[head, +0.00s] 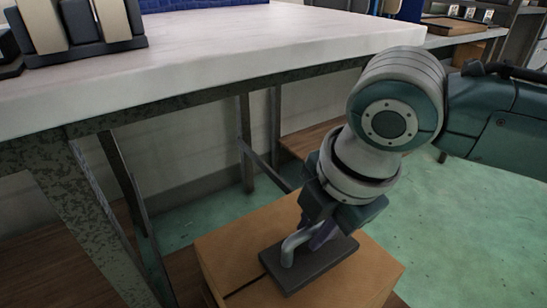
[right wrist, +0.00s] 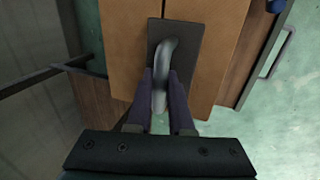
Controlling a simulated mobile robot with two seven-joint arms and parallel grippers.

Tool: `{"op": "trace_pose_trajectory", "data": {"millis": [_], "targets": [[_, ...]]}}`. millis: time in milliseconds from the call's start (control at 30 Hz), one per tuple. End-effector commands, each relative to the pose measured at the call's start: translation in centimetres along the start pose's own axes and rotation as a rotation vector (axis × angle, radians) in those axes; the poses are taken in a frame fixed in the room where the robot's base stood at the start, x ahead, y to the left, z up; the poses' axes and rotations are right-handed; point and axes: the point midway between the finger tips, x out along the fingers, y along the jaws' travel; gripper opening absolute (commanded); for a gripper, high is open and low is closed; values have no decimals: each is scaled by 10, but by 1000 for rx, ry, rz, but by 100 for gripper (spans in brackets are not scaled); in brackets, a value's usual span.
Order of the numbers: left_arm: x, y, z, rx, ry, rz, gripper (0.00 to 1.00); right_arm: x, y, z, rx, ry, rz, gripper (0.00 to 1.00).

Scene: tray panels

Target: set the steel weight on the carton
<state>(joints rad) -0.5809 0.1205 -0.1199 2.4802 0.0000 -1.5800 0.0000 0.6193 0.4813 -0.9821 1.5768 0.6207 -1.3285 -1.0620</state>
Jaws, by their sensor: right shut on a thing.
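The steel weight (head: 308,265) is a dark flat slab with a bent grey handle (right wrist: 163,62). It is at the top of the brown carton (head: 345,285), with its base touching or very close to the carton's top; I cannot tell which. My right gripper (head: 318,237) points down and is shut on the handle. In the right wrist view its two fingers (right wrist: 161,100) stand on both sides of the handle. The slab (right wrist: 188,42) lies over the carton's middle seam in that view, with carton top (right wrist: 120,50) bare on both sides. My left gripper is not in view.
A white-topped table (head: 220,55) with metal legs stands behind and left of the carton. A dark holder with pale upright panels (head: 85,25) stands on its left end. The green floor (head: 470,220) is open to the right. A wooden shelf (head: 310,135) is low behind.

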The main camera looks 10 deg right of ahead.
Motion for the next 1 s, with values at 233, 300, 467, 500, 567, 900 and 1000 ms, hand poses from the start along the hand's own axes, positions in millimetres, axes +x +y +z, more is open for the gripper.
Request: {"op": "trace_pose_trajectory", "data": {"millis": [233, 300, 467, 500, 567, 900, 1000], "targets": [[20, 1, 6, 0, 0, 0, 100, 31, -8, 0, -1, 1, 5, 0], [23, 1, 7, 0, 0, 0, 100, 38, -10, 0, -2, 1, 6, 0], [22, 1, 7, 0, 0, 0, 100, 37, -9, 0, -2, 1, 7, 0], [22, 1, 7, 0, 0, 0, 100, 37, -9, 0, -2, 1, 7, 0], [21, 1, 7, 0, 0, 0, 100, 37, -9, 0, -1, 1, 7, 0], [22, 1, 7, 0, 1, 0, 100, 41, -13, 0, -1, 0, 0, 40], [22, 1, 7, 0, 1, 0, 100, 41, -13, 0, -1, 0, 0, 50]]}}
